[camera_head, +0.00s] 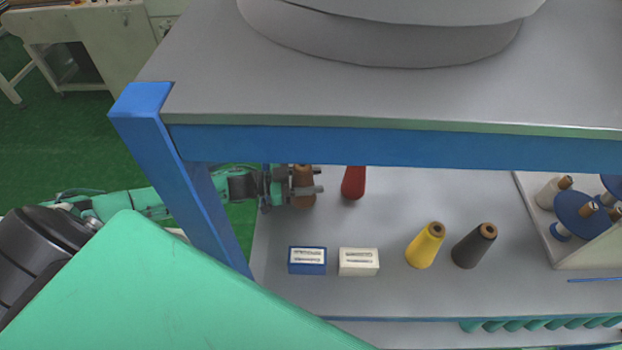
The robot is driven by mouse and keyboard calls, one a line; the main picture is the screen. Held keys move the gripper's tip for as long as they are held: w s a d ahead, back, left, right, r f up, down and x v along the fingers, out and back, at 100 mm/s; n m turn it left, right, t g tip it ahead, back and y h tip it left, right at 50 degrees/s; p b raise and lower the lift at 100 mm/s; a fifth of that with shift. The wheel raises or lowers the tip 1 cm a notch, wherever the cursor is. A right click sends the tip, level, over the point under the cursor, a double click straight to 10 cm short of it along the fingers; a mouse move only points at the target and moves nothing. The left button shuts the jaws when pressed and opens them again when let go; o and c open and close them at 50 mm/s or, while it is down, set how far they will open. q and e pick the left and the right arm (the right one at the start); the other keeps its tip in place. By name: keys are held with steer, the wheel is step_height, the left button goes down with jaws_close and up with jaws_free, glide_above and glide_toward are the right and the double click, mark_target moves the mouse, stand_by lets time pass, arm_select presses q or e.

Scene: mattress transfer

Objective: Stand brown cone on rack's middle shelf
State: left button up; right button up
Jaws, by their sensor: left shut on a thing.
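The brown cone (303,195) is over the left part of the rack's middle shelf (385,205), below the top shelf's front rail. My left gripper (310,189) reaches in from the left past the blue post and is shut on the brown cone. The cone looks upright. I cannot tell whether its base touches the shelf. The top shelf's edge is just above the cone. My right gripper is not in view.
A red cone (354,183) stands just right of the brown one. Nearer are a blue box (307,260), a white box (358,262), a yellow cone (425,245) and a dark grey cone (474,246). A tray with spools (556,262) is at right. The blue post (183,185) flanks my arm.

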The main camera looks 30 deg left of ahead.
arm_select(q)
steer(key=shift+f, duration=0.45)
steer(key=o, duration=1.2)
steer(key=shift+c, duration=0.2)
steer(key=shift+s, duration=0.1)
steer(key=shift+r, duration=0.4)
steer(key=shift+a+r, duration=0.1)
steer(key=shift+a, duration=0.05)
steer(key=b+v, duration=0.3)
steer(key=v, duration=0.8)
steer(key=shift+s+a, duration=0.2)
steer(key=shift+a, duration=0.05)
